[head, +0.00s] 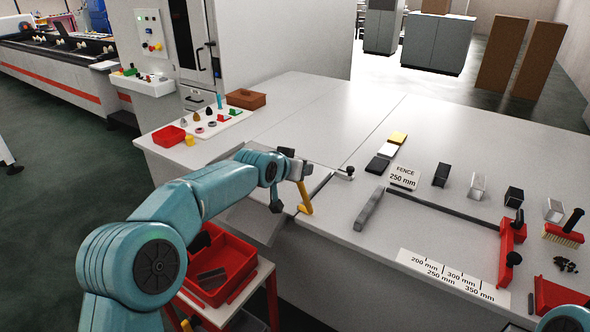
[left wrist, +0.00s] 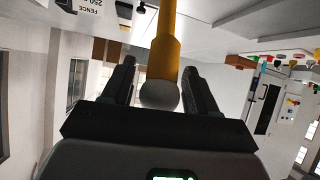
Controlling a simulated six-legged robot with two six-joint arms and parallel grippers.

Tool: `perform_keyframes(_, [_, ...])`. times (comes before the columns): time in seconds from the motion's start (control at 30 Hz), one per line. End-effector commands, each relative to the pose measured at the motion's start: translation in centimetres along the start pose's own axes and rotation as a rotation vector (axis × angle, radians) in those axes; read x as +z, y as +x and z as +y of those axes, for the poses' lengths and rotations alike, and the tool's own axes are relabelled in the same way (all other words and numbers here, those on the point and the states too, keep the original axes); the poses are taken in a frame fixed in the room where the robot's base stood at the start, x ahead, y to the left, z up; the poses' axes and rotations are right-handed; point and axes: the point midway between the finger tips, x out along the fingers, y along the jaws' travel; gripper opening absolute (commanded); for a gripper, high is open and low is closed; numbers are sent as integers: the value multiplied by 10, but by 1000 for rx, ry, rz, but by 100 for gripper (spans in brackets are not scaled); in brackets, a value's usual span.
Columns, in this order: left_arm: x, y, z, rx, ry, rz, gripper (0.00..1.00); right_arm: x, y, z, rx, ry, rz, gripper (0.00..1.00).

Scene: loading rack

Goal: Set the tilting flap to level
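The tilting flap appears to be the grey panel (head: 256,222) at the table's near left edge, sloping down from the tabletop. My arm hides part of it. A yellow lever (head: 305,198) stands at the table edge beside it. My left gripper (head: 289,186) is at this lever. In the left wrist view the yellow lever (left wrist: 167,45) runs between the two fingers, its rounded grey end (left wrist: 159,95) towards the palm. Gaps show on both sides, so the gripper is open around it. My right gripper is out of view.
A red bin (head: 232,255) on a cart stands below the table edge. A black knob (head: 350,171) on a thin rod is right of the lever. A grey bar (head: 369,209) and a red fence (head: 508,250) lie further right on the tabletop.

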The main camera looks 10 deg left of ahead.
Motion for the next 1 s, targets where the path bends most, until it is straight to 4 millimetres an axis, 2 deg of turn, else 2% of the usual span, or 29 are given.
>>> perform_keyframes(0.3, [4, 1, 0, 1, -1, -11, 59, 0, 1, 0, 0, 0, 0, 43])
perform_keyframes(0.47, [6, -15, 0, 1, 0, -10, 59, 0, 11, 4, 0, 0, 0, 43])
perform_keyframes(0.57, [6, -37, 0, 1, 0, -8, 59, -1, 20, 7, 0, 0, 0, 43])
perform_keyframes(0.8, [5, -102, 0, 0, 0, -7, 59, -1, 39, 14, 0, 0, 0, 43])
perform_keyframes(1.0, [3, -141, 1, 1, 0, -9, 59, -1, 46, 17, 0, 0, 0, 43])
